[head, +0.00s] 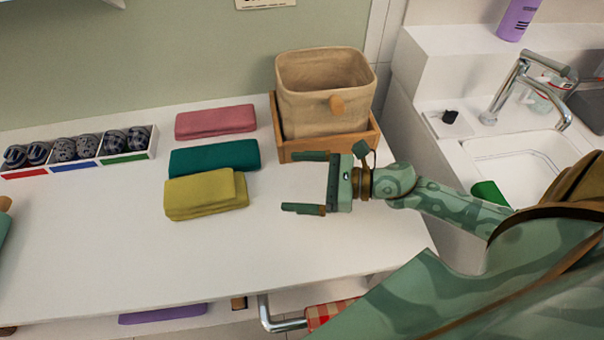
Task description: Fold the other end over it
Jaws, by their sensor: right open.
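A yellow cloth (200,195) lies folded in layers on the white table (250,250). Its top layer has a step near the right end, where a narrower part lies beside the main layer. My right gripper (290,182) is to the right of the yellow cloth, with its two fingers pointing left, spread apart and empty. A gap of bare table lies between the fingertips and the cloth. My left gripper does not show.
A folded teal cloth (214,157) lies just behind the yellow one, and a folded pink cloth (215,121) behind that. A beige basket (320,100) sits in a wooden tray (330,146) behind my right gripper. The table's front is clear.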

